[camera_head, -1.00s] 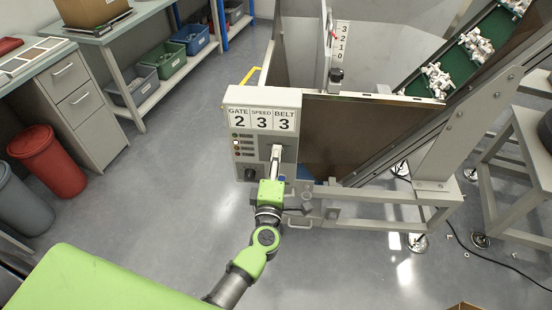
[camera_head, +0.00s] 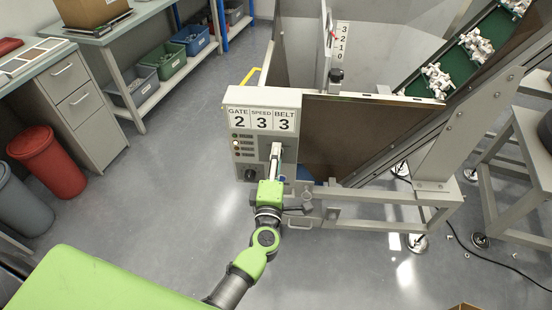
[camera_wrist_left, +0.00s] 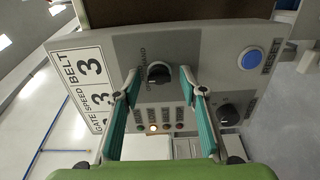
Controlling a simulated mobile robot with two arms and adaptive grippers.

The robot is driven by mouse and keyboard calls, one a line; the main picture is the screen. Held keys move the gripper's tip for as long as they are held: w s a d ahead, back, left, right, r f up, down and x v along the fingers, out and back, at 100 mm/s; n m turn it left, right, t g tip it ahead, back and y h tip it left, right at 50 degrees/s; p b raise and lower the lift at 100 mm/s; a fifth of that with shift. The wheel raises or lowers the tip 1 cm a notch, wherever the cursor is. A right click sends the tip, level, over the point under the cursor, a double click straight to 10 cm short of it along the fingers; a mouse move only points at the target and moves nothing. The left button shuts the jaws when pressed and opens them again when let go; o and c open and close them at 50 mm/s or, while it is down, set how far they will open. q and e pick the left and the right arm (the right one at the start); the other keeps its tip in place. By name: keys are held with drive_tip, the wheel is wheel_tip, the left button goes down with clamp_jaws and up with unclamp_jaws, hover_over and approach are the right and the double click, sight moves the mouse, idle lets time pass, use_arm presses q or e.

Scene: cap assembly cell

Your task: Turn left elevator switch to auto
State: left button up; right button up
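The control panel (camera_head: 266,122) is a grey box with a white display reading GATE 2, SPEED 3, BELT 3. In the left wrist view, a black rotary switch (camera_wrist_left: 158,72) sits on the panel with lettering beside it, of which "HAND" seems readable. My left gripper (camera_head: 277,150) is at the panel's right half. The left wrist view shows its two fingers (camera_wrist_left: 158,76) apart, one on each side of this switch; contact is not clear. A second black knob (camera_wrist_left: 229,113) lies outside the fingers, at the panel's lower left. My right gripper is not seen.
A blue RESET button (camera_wrist_left: 250,61) is on the same panel. Several indicator lamps (camera_wrist_left: 153,128) sit by the fingers, one lit amber. A brown hopper plate (camera_head: 345,135) and a green conveyor (camera_head: 455,70) stand to the right. Open floor (camera_head: 170,190) lies to the left.

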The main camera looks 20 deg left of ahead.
use_arm(q)
drive_tip(key=v, duration=1.2)
drive_tip(key=s+d+f+m+g+h, duration=0.15)
drive_tip(key=s+f+m, duration=0.3)
drive_tip(key=f, duration=0.65)
drive_tip(key=s+d+f+m+g+h, duration=0.1)
drive_tip(key=s+f+m+g+h, duration=0.2)
drive_tip(key=f+m, duration=0.55)
drive_tip(key=s+d+f+m+g+h, duration=0.2)
drive_tip(key=s+f+g, duration=0.15)
drive_tip(key=f, duration=0.95)
drive_tip(key=s+a+f+m+g+y, duration=0.1)
drive_tip(key=s+a+f+m+g, duration=0.1)
drive_tip(key=s+f, duration=0.4)
drive_tip(key=s+a+f+m+g, duration=0.3)
drive_tip(key=s+a+f, duration=0.3)
drive_tip(key=s, duration=0.6)
drive_tip(key=s+a+f+m+g+y, duration=0.1)
drive_tip(key=s+a+f, duration=0.4)
drive_tip(key=s, duration=0.5)
drive_tip(key=m+g, duration=0.1)
drive_tip(key=g, duration=0.1)
drive_tip(key=shift+f+m+g+y, duration=0.3)
drive_tip(key=shift+f+m+y, duration=0.05)
drive_tip(key=shift+f+m, duration=0.05)
